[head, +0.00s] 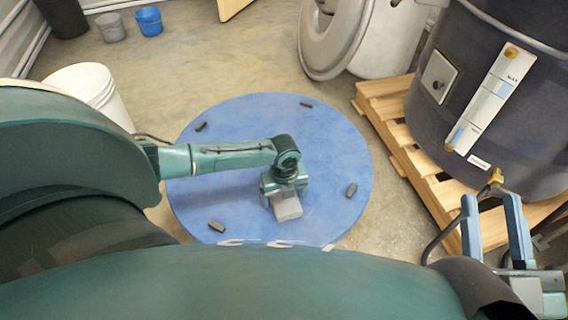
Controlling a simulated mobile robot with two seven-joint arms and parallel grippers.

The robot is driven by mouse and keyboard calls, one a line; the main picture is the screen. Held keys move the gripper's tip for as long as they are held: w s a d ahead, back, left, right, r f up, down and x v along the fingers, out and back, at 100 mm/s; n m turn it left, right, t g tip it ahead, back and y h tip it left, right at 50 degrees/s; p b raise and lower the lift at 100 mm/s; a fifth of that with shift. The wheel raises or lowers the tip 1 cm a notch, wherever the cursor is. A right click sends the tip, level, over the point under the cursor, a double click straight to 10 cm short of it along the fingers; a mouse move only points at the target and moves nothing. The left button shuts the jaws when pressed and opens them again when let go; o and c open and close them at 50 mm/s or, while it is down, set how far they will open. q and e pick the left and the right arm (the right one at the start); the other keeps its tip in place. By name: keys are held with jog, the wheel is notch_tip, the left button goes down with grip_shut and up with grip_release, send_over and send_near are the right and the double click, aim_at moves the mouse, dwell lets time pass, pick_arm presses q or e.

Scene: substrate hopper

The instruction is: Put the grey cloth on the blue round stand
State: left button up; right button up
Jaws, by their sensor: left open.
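The blue round stand (325,135) fills the middle of the head view, a wide flat disc. A small grey block-like shape, which looks like the folded grey cloth (288,208), shows on the stand's front half, right at my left gripper. My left gripper (283,192) is over the stand, pointing down, and is open. Its fingers are partly hidden, and I cannot tell whether they touch the cloth. My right gripper (495,228) is at the lower right, away from the stand, with its two blue fingers apart and nothing between them.
Several small dark blocks (351,190) sit around the stand's rim. A large dark drum (480,90) stands on a wooden pallet (392,120) at the right. A white bucket (90,88) is at the left, with a blue bucket (149,21) and grey bucket (111,27) behind.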

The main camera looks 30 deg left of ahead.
pick_arm(q)
jog(key=shift+r, duration=0.35)
notch_tip(320, 180, up, 3)
jog(key=shift+r+p, duration=0.1)
jog(key=shift+p, duration=0.95)
notch_tip(320, 180, up, 8)
jog(key=p, duration=0.3)
jog(key=shift+r+p, duration=0.2)
jog(key=shift+p, duration=0.1)
pick_arm(e)
jog(key=shift+s+d+f+g+h, duration=0.15)
jog(key=shift+s+f+g+h, duration=0.05)
jog(key=shift+f+h, duration=0.25)
jog(key=shift+s+d+f+g+h, duration=0.2)
jog(key=shift+f+h, duration=0.15)
jog(key=shift+h, duration=0.2)
